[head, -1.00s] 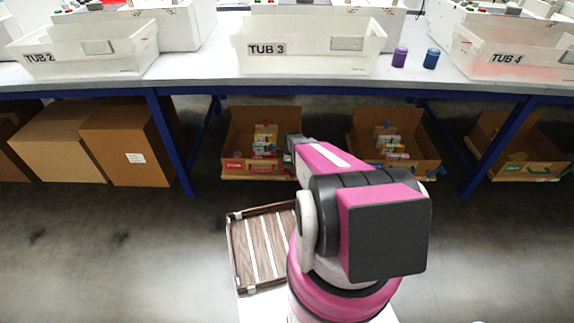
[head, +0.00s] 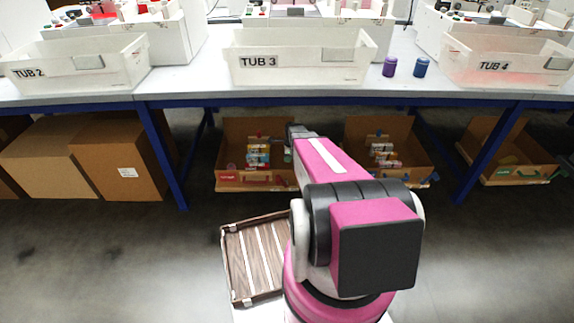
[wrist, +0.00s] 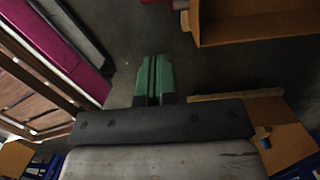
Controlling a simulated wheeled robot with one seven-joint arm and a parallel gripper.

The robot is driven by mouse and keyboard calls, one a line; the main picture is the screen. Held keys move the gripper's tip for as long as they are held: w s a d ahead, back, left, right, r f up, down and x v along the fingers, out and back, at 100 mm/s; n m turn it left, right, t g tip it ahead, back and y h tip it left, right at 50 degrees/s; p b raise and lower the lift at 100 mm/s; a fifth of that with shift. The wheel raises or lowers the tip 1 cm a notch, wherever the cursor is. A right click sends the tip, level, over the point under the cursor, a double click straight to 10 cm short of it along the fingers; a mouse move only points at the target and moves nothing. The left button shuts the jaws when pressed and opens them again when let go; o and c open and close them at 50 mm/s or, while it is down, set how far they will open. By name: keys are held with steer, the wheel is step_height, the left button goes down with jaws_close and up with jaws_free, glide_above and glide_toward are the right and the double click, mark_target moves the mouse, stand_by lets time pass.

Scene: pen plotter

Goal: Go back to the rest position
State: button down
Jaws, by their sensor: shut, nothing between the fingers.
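My gripper (wrist: 154,80) shows in the wrist view with its two green fingers pressed together and nothing between them. It points over bare dark floor. In the head view my pink and black arm is folded in front of me, above the wooden tray. The gripper's end is mostly hidden behind the arm there.
A table (head: 190,83) crosses ahead, bearing TUB 2 (head: 100,82), TUB 3 (head: 300,77), TUB 4 (head: 520,80), a purple jar (head: 389,67) and a blue jar (head: 421,68). Cardboard boxes (head: 135,150) stand beneath. A slatted wooden tray (head: 236,265) lies left of my arm.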

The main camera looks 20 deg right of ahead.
steer(key=shift+r, duration=0.35)
steer(key=s+a+r+n+h, duration=0.1)
steer(key=s+a+r+n, duration=0.5)
steer(key=s+r+n, duration=0.3)
steer(key=s+a+r+n, duration=0.6)
steer(key=s+r+n, duration=0.4)
steer(key=s+n, duration=0.1)
steer(key=shift+s+a+n+h, duration=0.2)
steer(key=shift+s+n+h, duration=0.2)
steer(key=shift+n, duration=0.2)
